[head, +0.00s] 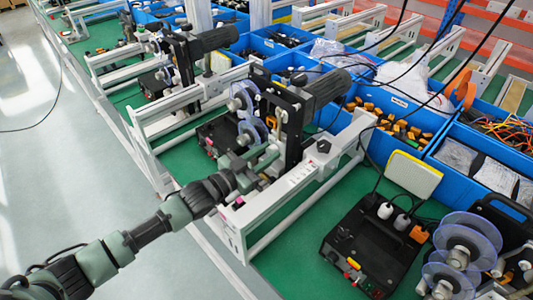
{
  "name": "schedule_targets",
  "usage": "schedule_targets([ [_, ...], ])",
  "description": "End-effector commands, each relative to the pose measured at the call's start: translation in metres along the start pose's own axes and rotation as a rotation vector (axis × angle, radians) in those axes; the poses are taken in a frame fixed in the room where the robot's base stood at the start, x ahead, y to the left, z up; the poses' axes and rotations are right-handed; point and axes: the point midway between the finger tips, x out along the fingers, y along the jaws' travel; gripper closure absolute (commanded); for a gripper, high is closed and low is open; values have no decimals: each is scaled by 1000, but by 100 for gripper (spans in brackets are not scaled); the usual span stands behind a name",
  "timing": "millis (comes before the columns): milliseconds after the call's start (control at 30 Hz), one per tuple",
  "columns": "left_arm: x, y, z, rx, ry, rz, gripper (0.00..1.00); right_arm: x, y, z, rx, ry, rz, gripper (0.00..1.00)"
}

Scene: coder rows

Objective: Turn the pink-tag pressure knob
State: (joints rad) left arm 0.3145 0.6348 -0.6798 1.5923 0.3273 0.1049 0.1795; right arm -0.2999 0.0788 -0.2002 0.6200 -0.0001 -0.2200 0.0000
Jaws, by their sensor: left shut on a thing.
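My left arm comes in from the lower left to a coder machine (291,117) with a black motor and clear reels. My left gripper (266,160) is at the machine's front, below the reels, with its green-grey fingers shut on a small part there. That part sits where the pressure knob would be, but the fingers hide most of it and no tag on it can be read. My right gripper is not in view.
A black control box (372,243) stands on the green bench to the right. Blue bins (395,95) with parts line the back. More coder machines stand farther back and at lower right. Pale floor is free at left.

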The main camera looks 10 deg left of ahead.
Motion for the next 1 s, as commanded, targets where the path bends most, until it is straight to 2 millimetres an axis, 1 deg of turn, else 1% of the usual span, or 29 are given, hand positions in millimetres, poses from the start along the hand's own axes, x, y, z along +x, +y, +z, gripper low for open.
schedule_targets([
  [100, 0, 0, 2, -2, -4, 0, 100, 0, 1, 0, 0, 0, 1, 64],
  [133, 0, 0, 2, -2, -4, 0, 69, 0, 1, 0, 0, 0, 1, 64],
  [200, 0, 0, 2, -1, -4, 0, 51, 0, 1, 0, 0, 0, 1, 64],
  [767, 0, 0, 0, 16, 0, 0, 51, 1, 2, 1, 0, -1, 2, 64],
  [867, 0, 0, 1, 83, -1, 0, 51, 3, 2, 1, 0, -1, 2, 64],
  [967, 0, 1, 2, 222, -1, -1, 51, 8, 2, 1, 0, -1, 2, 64],
  [1000, 0, 1, 3, 294, 0, -1, 51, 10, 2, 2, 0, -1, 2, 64],
])
